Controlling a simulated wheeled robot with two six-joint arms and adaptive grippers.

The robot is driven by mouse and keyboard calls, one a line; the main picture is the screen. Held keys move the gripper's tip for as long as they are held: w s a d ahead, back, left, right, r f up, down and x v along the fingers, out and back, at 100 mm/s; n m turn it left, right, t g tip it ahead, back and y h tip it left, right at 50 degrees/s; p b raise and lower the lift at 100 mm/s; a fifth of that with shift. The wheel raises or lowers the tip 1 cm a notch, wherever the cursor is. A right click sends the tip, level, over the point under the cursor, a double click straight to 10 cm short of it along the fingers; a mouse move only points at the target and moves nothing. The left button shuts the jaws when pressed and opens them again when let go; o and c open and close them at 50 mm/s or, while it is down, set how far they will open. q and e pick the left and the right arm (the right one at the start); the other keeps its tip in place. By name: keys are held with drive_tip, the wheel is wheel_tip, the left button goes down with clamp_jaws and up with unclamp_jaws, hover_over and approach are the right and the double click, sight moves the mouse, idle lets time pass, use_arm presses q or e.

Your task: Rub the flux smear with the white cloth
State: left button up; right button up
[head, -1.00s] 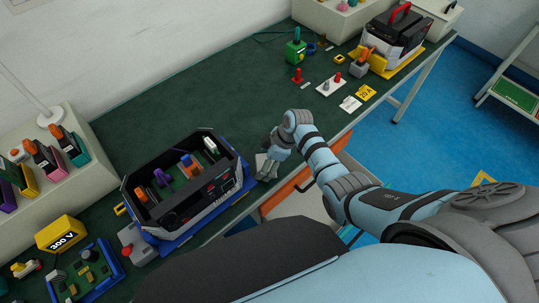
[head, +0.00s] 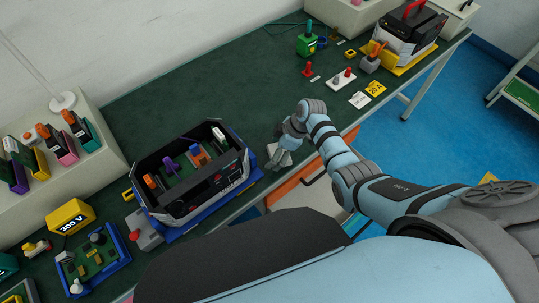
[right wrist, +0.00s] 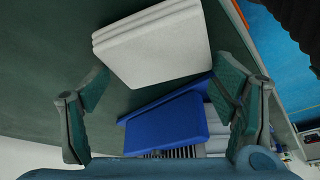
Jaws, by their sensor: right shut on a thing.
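The white cloth (right wrist: 152,42), a folded pale pad, fills the upper middle of the right wrist view. In the head view it is a small pale patch (head: 280,158) beneath my right gripper (head: 284,147), near the bench's front edge. My right gripper (right wrist: 158,103) is shut on the cloth, its fingers on either side of it. The cloth is at or very near the green bench top; I cannot tell whether it touches. I cannot make out the flux smear; the cloth and gripper may hide it. My left gripper is not in view.
A black rack (head: 184,205) on a blue base stands close left of the right gripper. Bare green bench top (head: 215,95) lies behind the gripper. An orange drawer front (head: 290,187) is below the edge.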

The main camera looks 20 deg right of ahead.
drive_tip(key=shift+w+d+f+b, duration=0.3)
drive_tip(key=shift+d+f, duration=0.05)
drive_tip(key=shift+d, duration=0.3)
drive_tip(key=shift+w+d+r, duration=0.1)
drive_tip(key=shift+w+d, duration=0.1)
drive_tip(key=shift+d, duration=0.25)
drive_tip(key=shift+w+d+b, duration=0.2)
drive_tip(key=shift+d+b, duration=0.35)
drive_tip(key=shift+w+d+b, duration=0.15)
drive_tip(key=shift+d+b, duration=0.35)
drive_tip(key=shift+d, duration=0.05)
drive_tip(key=shift+w+d, duration=0.1)
drive_tip(key=shift+d, duration=0.35)
wheel_tip(320, 180, up, 5)
drive_tip(key=p, duration=0.5)
drive_tip(key=shift+w+r, duration=0.1)
drive_tip(key=shift+r, duration=0.45)
